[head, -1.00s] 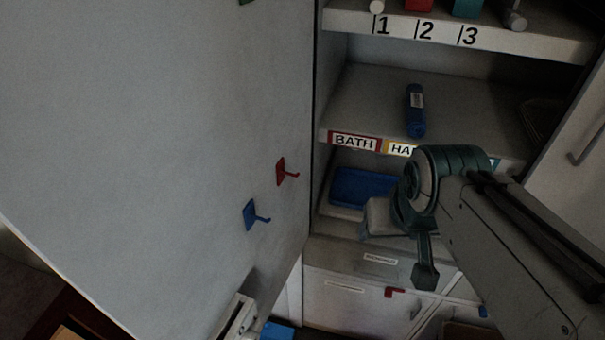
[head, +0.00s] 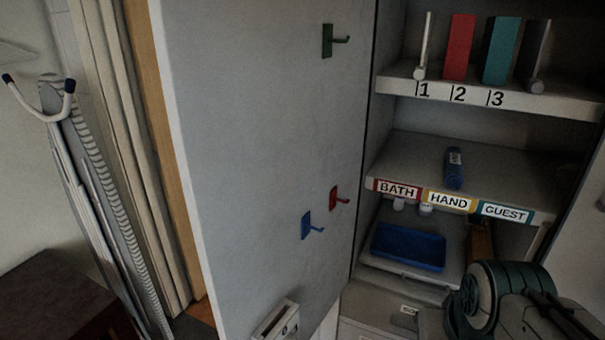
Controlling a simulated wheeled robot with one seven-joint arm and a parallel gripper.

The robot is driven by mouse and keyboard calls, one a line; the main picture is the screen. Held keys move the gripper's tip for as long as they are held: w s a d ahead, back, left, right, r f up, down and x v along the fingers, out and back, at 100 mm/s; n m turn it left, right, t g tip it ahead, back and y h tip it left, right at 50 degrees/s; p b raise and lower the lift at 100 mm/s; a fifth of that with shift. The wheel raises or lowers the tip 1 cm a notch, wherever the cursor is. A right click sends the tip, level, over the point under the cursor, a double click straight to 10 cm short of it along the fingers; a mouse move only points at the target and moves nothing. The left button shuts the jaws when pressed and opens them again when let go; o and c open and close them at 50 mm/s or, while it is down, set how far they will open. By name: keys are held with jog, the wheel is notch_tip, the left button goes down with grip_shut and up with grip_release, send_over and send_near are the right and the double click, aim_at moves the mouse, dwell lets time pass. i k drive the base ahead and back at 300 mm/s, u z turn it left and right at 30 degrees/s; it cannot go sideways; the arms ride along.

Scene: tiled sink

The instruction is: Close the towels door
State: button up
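The towels door is most likely the large grey-white door (head: 255,150) that stands open on the left of the cupboard. Its inner face carries a green hook (head: 328,41), a red hook (head: 335,198) and a blue hook (head: 307,226). The cupboard shelf (head: 400,165) has BATH, HAND and GUEST labels and a rolled blue item on it. My arm shows at the bottom right, in front of the lower cupboard, apart from the door. My gripper's fingers are not in the picture.
An ironing board (head: 85,190) leans at the far left, beyond the door's outer edge. A dark red-brown surface (head: 50,300) lies at the lower left. A pale panel (head: 585,220) stands at the right edge.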

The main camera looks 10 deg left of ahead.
aim_at(266, 101)
jog(key=z, duration=2.45)
jog(key=k, duration=2.2)
jog(key=u, duration=1.45)
jog(key=i, duration=0.5)
